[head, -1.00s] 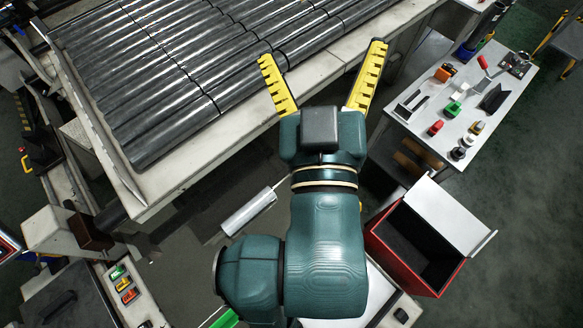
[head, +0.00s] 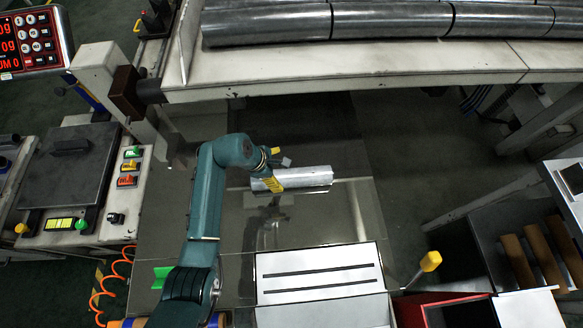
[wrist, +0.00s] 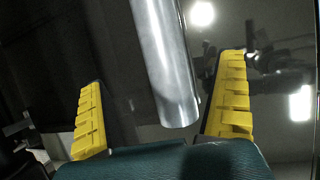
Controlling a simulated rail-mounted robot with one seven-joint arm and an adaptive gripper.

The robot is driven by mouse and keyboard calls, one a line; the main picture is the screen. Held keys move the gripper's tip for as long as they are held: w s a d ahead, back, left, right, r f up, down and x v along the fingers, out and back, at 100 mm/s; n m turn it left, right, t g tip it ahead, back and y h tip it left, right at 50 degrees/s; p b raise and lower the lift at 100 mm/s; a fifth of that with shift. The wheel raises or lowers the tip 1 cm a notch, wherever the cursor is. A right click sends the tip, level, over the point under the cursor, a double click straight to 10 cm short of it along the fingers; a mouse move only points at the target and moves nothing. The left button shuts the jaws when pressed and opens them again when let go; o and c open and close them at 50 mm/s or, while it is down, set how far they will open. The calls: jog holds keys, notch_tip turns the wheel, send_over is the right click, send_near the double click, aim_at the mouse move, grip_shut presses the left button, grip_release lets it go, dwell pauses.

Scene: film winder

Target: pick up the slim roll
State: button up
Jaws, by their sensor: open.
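The slim roll (head: 308,178), a shiny silver cylinder, lies roughly left to right on a dark glossy surface (head: 300,225) in the head view. My gripper (head: 273,168) is at its left end, with one yellow finger seen in front of the roll and the other beyond it. In the wrist view the roll (wrist: 160,60) runs down between the open yellow fingers, closer to the right one, and its near end shows above the palm. My gripper (wrist: 165,80) looks open, with a gap on both sides of the roll. I cannot tell whether the fingers are low enough around it.
A pale frame (head: 380,83) carrying large grey rolls (head: 390,20) stands beyond. A scale (head: 70,165) with buttons is at left, and a white slotted box (head: 320,290) in front. A yellow-topped handle (head: 430,262) and a red box (head: 445,298) are at right.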

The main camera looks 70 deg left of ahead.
aim_at(289, 175)
jog(key=b+x, duration=0.3)
jog(key=x, duration=0.5)
jog(key=shift+w+f, duration=0.1)
jog(key=shift+f, duration=0.15)
jog(key=b+x, duration=0.3)
jog(key=x, duration=0.2)
jog(key=shift+d+f, duration=0.1)
jog(key=shift+f, duration=0.05)
jog(key=shift+c, duration=0.2)
jog(key=c, duration=1.2)
jog(key=shift+r, duration=0.35)
